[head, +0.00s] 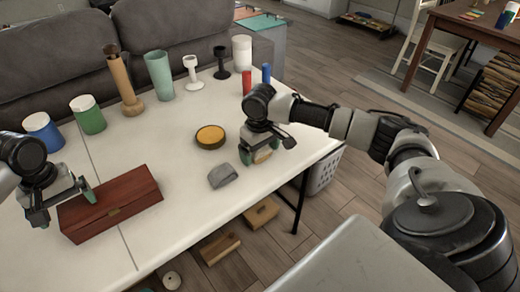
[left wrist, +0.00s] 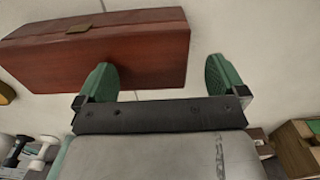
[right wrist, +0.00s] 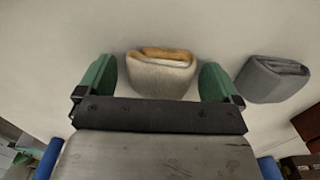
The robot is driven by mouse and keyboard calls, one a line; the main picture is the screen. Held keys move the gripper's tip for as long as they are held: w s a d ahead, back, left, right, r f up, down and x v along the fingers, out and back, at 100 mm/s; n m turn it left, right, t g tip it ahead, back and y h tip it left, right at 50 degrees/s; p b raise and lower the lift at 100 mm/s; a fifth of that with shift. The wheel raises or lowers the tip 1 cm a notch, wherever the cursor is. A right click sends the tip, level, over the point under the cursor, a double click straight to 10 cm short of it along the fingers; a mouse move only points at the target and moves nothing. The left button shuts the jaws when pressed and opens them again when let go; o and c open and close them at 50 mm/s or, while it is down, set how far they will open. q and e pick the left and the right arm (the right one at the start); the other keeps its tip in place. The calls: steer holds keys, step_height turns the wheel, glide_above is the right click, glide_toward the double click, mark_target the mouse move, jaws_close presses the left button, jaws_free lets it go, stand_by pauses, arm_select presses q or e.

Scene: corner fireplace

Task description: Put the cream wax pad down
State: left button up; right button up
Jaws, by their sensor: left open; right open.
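The cream wax pad (right wrist: 160,78), pale with a tan top edge, lies on the white table between the spread fingers of my right gripper (right wrist: 160,80). Gaps show on both sides of it in the right wrist view. In the head view the pad (head: 263,156) is partly hidden under my right gripper (head: 266,150), near the table's right edge. My left gripper (head: 63,203) is open and empty beside the red-brown wooden box (head: 115,200). The left wrist view shows the box (left wrist: 100,50) just beyond its fingers.
A folded grey cloth (head: 222,175) lies left of the pad. A round yellow-topped tin (head: 210,137) stands behind. Blue (head: 43,131), green (head: 89,115) and other cylinders line the table's back by the sofa (head: 180,30). The front middle of the table (head: 180,215) is clear.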

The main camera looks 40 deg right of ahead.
step_height(320, 180, up, 12)
steer(key=shift+r, duration=0.15)
stand_by(0.3)
steer(key=shift+o, duration=0.3)
steer(key=shift+o, duration=0.2)
steer(key=shift+s+f, duration=0.2)
steer(key=f, duration=1.2)
steer(key=shift+w, duration=0.2)
steer(key=shift+r, duration=0.1)
steer(key=c, duration=1)
step_height(320, 180, up, 10)
steer(key=o, duration=0.3)
steer(key=shift+c, duration=1.1)
